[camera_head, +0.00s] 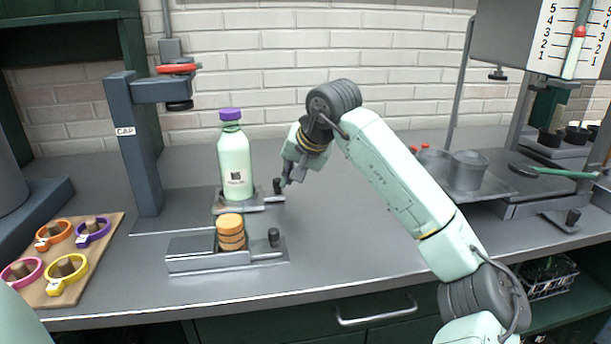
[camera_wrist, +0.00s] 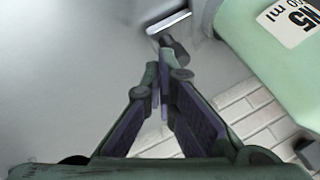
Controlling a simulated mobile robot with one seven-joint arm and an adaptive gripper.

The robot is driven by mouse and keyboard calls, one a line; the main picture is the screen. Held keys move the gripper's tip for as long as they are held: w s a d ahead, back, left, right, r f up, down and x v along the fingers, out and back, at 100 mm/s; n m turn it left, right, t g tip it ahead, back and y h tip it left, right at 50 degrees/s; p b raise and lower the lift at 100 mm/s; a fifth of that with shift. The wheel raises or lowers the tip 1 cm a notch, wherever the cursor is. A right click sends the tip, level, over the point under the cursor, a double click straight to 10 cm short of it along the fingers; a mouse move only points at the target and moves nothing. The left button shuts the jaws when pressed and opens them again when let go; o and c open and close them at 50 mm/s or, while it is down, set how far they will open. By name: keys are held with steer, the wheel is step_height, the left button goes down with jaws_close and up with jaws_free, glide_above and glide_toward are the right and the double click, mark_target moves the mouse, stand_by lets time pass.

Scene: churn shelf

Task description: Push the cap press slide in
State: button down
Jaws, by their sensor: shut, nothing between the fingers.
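The cap press (camera_head: 143,135) is a blue-grey column labelled CAP, with a red ring and a dark head on its arm. Its slide (camera_head: 232,207) sticks out to the right of the column and carries a pale green bottle (camera_head: 234,160) with a purple cap. The bottle stands upright, right of the press head. A dark knob (camera_head: 277,186) is at the slide's right end. My gripper (camera_head: 285,182) is shut and empty, close beside that knob. In the wrist view the gripper (camera_wrist: 166,75) points at the knob (camera_wrist: 176,52); contact is unclear.
A cap holder (camera_head: 208,254) with stacked orange caps and its own knob stands in front. A wooden board (camera_head: 90,262) with coloured rings lies at left. A metal tray (camera_head: 490,190) with grey cups is at right. The counter between is clear.

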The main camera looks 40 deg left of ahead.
mark_target(250, 177)
steer(key=s+a, duration=0.6)
steer(key=s, duration=0.1)
steer(key=shift+w+d, duration=0.1)
